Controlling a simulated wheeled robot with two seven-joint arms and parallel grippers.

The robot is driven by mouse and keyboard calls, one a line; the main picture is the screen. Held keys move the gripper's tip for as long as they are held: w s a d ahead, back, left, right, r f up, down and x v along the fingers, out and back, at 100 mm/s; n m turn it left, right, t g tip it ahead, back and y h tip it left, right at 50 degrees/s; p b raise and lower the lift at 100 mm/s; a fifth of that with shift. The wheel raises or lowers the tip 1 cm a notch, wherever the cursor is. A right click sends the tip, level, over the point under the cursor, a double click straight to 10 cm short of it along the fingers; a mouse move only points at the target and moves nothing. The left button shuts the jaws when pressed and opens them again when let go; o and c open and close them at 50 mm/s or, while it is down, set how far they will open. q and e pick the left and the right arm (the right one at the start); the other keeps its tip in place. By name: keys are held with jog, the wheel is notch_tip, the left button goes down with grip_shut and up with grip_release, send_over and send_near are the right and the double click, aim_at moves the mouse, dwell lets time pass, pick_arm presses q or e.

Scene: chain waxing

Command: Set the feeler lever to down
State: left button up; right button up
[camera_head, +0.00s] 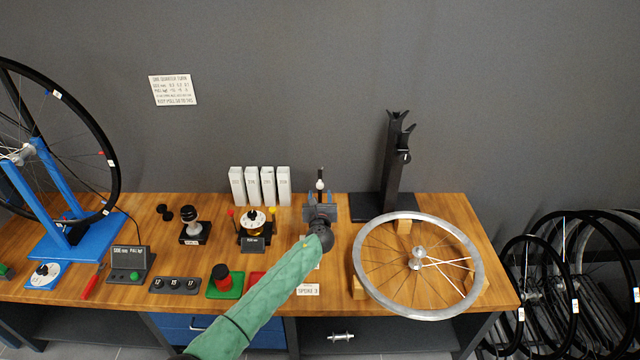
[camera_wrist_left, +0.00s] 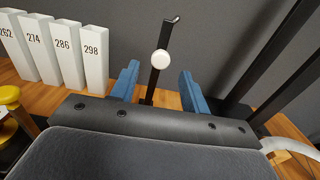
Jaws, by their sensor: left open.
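The feeler lever (camera_head: 320,173) stands upright near the back of the bench. It is a thin black post with a white round knob (camera_head: 320,184). In the left wrist view the lever (camera_wrist_left: 155,84) has a bent top, and its white knob (camera_wrist_left: 160,60) shows between and beyond the two blue fingers. My left gripper (camera_head: 320,196) is open and points at the lever, one finger to each side. I cannot tell whether either finger touches it. The lever's foot is hidden behind the gripper body. My right gripper is not in view.
White numbered boxes (camera_head: 260,186) stand left of the lever. A dial device (camera_head: 254,222) sits beside them. On the right are a spoked wheel (camera_head: 372,283) lying flat and a tall black stand (camera_head: 391,165). A blue truing stand (camera_head: 75,243) is at far left.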

aim_at(320, 187)
pick_arm(q)
jog(key=shift+w, duration=3.9)
grip_shut()
